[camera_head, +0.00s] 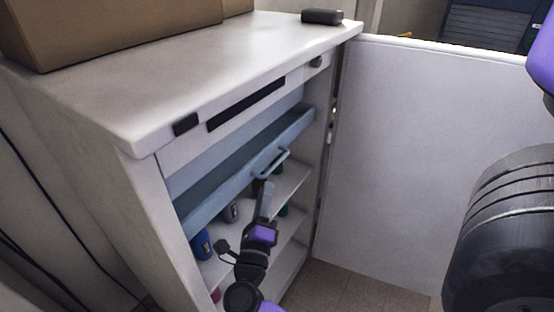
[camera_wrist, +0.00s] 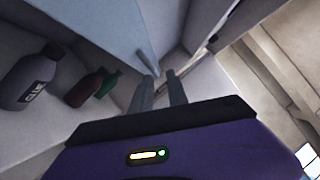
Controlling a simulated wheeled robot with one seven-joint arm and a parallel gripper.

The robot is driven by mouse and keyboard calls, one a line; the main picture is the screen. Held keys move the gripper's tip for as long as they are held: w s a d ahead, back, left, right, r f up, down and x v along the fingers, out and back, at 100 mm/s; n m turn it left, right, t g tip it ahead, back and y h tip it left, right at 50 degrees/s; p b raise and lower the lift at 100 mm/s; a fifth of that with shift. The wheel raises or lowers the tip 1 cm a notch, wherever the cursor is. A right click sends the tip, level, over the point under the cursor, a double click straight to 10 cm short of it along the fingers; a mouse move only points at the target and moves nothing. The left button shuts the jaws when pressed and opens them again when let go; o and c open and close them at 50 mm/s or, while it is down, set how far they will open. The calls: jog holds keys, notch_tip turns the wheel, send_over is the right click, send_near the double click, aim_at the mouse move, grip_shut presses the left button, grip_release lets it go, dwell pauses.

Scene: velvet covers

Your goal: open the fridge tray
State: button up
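The fridge tray (camera_head: 225,180) is a pale blue drawer under the top of the open white fridge (camera_head: 130,120). Its bar handle (camera_head: 272,162) sticks out from the front, right of the middle. My gripper (camera_head: 265,187) is just below the handle, pointing up towards it. In the wrist view, my gripper (camera_wrist: 160,80) has its two fingers apart with a visible gap and nothing clearly between them. The tray front (camera_wrist: 95,28) fills the upper left there, and the handle (camera_wrist: 147,62) shows just beyond the left fingertip. Whether they touch is unclear.
The fridge door (camera_head: 430,150) stands wide open on the right. Bottles stand on the shelf below the tray, including a blue one (camera_head: 203,244) and a grey one (camera_wrist: 30,78). A cardboard box (camera_head: 110,25) and a dark object (camera_head: 322,16) are on top.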

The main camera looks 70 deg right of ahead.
aim_at(274, 166)
jog(key=d, duration=0.3)
jog(key=d+m+g+p, duration=0.1)
jog(key=d, duration=0.3)
jog(key=w+d+r+m+g+p, duration=0.1)
jog(key=d, duration=0.2)
jog(key=shift+w+d, duration=0.1)
jog(key=shift+d, duration=0.25)
grip_shut()
jog(key=shift+f, duration=0.1)
dwell(1.0)
